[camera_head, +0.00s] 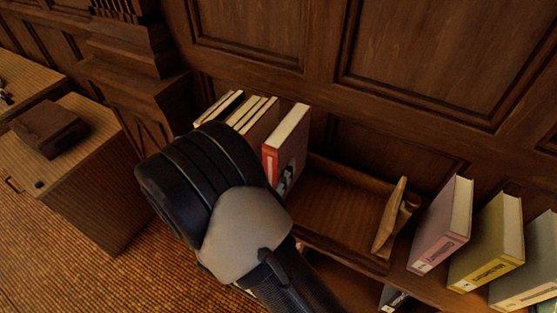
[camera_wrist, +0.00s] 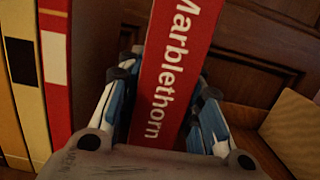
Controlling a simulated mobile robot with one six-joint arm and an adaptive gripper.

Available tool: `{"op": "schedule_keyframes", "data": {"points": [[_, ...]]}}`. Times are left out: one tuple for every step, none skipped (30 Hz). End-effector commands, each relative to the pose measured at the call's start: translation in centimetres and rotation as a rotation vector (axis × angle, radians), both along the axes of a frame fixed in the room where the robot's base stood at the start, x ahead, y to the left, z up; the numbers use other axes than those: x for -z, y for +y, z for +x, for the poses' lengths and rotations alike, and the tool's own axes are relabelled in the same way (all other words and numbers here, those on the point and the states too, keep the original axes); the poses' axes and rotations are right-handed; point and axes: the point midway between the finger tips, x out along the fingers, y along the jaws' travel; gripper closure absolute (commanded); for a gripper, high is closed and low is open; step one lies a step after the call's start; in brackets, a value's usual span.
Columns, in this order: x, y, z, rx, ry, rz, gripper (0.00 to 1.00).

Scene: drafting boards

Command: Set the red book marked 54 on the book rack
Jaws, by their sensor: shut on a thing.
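A red book (camera_wrist: 172,75) lettered "Marblethorn" stands between my gripper's (camera_wrist: 163,88) fingers in the wrist view, and the gripper is shut on it. No number 54 is readable on it. In the head view a red book (camera_head: 289,138) with pale pages and a picture on its cover stands upright behind my arm, and it seems to be the held one. Its lower part is hidden, so I cannot tell whether it touches the rack. The wooden book rack (camera_head: 340,200) has a bare floor to the right of the book, ending at an upright end panel (camera_head: 390,215).
Several books (camera_head: 252,112) stand left of the held book; the wrist view shows a red one (camera_wrist: 55,75) among them, with a gap between. A pink book (camera_head: 441,225) and a yellow book (camera_head: 488,245) stand right of the rack. A panelled wall (camera_head: 430,60) rises behind.

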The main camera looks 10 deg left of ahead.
Motion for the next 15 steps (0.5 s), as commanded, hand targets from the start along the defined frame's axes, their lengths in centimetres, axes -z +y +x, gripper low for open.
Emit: {"op": "schedule_keyframes", "data": {"points": [[-0.18,0.06,0.02,0.0,-0.009,0.002,1.0],[-0.23,0.06,0.01,0.0,-0.009,0.002,1.0],[-0.28,0.06,0.01,0.0,-0.009,0.002,1.0],[-0.3,0.06,0.01,0.0,-0.009,0.002,1.0],[-0.3,0.06,0.02,0.0,-0.009,0.002,1.0],[-0.31,0.06,0.02,0.0,-0.009,0.002,1.0],[-0.29,0.06,0.01,0.0,-0.009,0.002,1.0],[-0.24,0.06,0.02,0.0,-0.009,0.002,1.0],[-0.13,0.06,0.01,0.0,-0.009,0.002,1.0],[-0.03,0.06,0.02,0.0,-0.009,0.002,1.0],[0.07,0.06,0.01,0.0,-0.009,0.002,1.0],[0.23,0.01,0.0,0.001,-0.003,0.001,0.65],[0.21,0.01,0.0,0.001,-0.003,0.001,0.63],[0.2,0.01,0.0,0.001,-0.003,0.001,0.61],[0.19,0.01,0.01,0.001,-0.003,0.001,0.58]]}}
